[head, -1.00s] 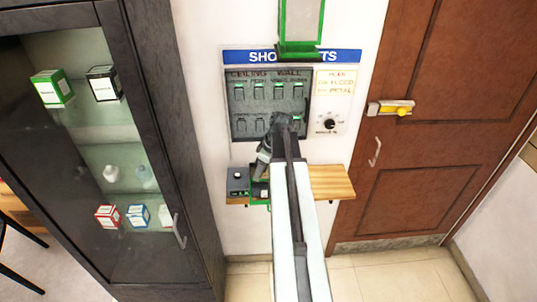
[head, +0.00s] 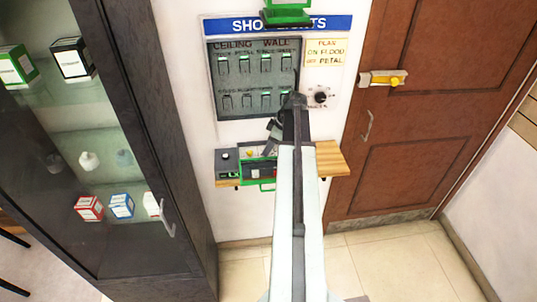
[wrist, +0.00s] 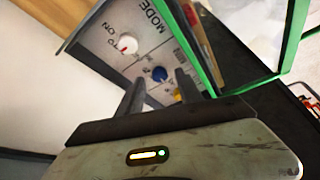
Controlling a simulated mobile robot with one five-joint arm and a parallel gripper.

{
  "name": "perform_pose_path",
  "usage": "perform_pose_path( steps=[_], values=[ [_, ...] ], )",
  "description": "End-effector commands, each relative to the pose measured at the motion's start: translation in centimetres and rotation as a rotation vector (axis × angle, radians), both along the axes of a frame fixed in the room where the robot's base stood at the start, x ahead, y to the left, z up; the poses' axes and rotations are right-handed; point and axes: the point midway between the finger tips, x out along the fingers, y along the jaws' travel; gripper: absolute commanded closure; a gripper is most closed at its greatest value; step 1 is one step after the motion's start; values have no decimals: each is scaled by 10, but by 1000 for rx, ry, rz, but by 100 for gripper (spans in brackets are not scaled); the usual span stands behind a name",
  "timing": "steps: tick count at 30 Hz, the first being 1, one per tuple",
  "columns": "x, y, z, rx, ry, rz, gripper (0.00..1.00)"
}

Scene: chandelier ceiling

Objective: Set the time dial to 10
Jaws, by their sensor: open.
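A small panel tester-like box with a black and green frame (head: 262,172) stands on the wooden shelf in the head view, partly hidden by my arm. In the wrist view its panel shows a white dial with a red pointer (wrist: 128,43), a blue dial (wrist: 160,73) and a yellow dial (wrist: 178,95) partly behind a finger. "MODE" is printed near the dials; I cannot read which one is time. My gripper (wrist: 158,84) is open, its fingertips on either side of the blue dial; contact is unclear. A black round dial (head: 320,97) also sits on the wall panel.
A switch panel (head: 255,82) hangs above the shelf (head: 329,158). A small grey box (head: 227,163) stands at the shelf's left end. A glass-fronted cabinet (head: 180,150) is at left and a brown door (head: 400,150) at right. Tiled floor is clear below.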

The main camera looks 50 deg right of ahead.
Motion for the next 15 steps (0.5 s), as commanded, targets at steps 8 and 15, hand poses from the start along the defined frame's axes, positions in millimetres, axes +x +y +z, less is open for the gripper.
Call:
perform_pose_path(
  steps=[8, 15],
  values=[
    [2, 1, -4, 0, 0, -1, 57],
    [1, 1, -4, 1, 0, -2, 100]
  ],
)
